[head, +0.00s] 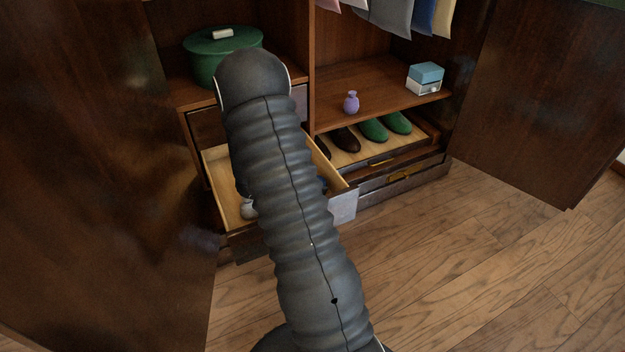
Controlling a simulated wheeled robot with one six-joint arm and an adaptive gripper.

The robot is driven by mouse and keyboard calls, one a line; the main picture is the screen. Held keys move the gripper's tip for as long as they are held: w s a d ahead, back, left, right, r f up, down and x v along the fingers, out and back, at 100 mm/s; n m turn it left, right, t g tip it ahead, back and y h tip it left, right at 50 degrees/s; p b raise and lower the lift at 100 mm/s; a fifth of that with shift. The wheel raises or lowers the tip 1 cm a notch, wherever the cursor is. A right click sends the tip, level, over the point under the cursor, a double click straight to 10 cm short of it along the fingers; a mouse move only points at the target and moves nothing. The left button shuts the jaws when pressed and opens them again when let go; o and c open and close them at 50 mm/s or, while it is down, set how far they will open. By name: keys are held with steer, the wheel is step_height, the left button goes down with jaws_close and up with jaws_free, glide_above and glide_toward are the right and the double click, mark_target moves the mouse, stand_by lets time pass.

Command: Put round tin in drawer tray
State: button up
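An open drawer (224,185) with a pale wood inside sticks out at the lower left of the armoire. My dark ribbed arm covers much of it, so any tray inside is mostly hidden. A small pale grey shape (248,208) shows in the drawer beside my arm; I cannot tell if it is part of my arm or a thing lying there. A round green lidded container (205,58) with a pale handle stands on the left shelf above; I cannot tell if it is the round tin. No other round tin shows. My gripper is hidden behind my arm.
A purple bottle (351,102) and a blue-and-white box (425,77) stand on the right shelf. Green shoes (374,129) and a dark brown shoe (345,139) rest on a rack below. Armoire doors (545,100) stand open on both sides. The floor at right is clear.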

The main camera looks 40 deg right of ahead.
steer(key=p+v, duration=0.1)
steer(key=v, duration=1.1)
steer(key=shift+a+r, duration=0.1)
steer(key=shift+r, duration=0.25)
